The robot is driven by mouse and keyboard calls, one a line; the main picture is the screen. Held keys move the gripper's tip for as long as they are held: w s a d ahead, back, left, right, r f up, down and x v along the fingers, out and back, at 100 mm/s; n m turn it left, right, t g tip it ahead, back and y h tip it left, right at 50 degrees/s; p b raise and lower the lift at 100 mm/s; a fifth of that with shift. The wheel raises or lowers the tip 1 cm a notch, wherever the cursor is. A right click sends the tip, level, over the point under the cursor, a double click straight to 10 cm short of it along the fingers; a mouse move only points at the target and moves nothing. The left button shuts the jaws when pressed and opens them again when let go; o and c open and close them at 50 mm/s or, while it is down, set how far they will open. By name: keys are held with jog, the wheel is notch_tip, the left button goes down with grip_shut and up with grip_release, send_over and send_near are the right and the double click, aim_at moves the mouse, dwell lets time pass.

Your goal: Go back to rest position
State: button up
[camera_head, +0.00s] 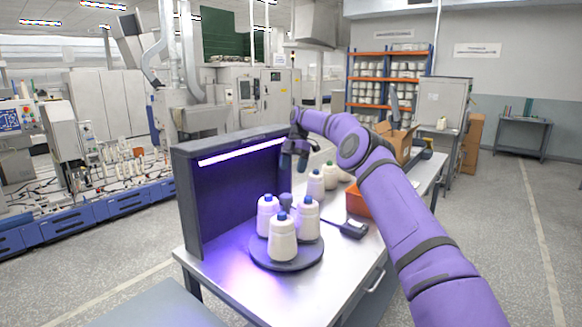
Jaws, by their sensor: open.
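My gripper (294,163) hangs above the table at the end of my purple arm, beside the right edge of a dark lit panel. Its fingers point down and are apart, with nothing seen between them.
The dark panel (190,205) with a light bar stands at the table's left. A black handheld device (350,229) lies right of the tray. An orange bin (357,203) and an open cardboard box (398,140) are farther back. The table's front right (330,280) is clear.

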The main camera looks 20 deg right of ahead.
jog(key=s+a+r+m+t+h, duration=0.1)
jog(key=s+a+r+m+h, duration=0.15)
jog(key=s+a+r, duration=0.6)
jog(key=s+a+r+m+t+h, duration=0.15)
jog(key=s+a+r+m, duration=0.35)
jog(key=r, duration=0.6)
jog(key=s+a+r+m+t, duration=0.1)
jog(key=s+r+m, duration=0.1)
jog(key=s, duration=0.7)
jog(key=s+r+m+t, duration=0.1)
jog(key=s+r+m, duration=0.1)
jog(key=s, duration=0.6)
jog(key=s+d+f+m+t, duration=0.1)
jog(key=s+f+m, duration=0.2)
jog(key=s, duration=0.6)
jog(key=s+d+f+m+t, duration=0.1)
jog(key=s+f+m, duration=0.2)
jog(key=s, duration=0.7)
jog(key=s+d+f+m+t, duration=0.1)
jog(key=s+f+m, duration=0.3)
jog(key=s, duration=0.5)
jog(key=shift+s+d+m+t, duration=0.15)
jog(key=shift+s+m+t, duration=0.2)
jog(key=shift+m, duration=0.2)
jog(key=shift+w, duration=0.15)
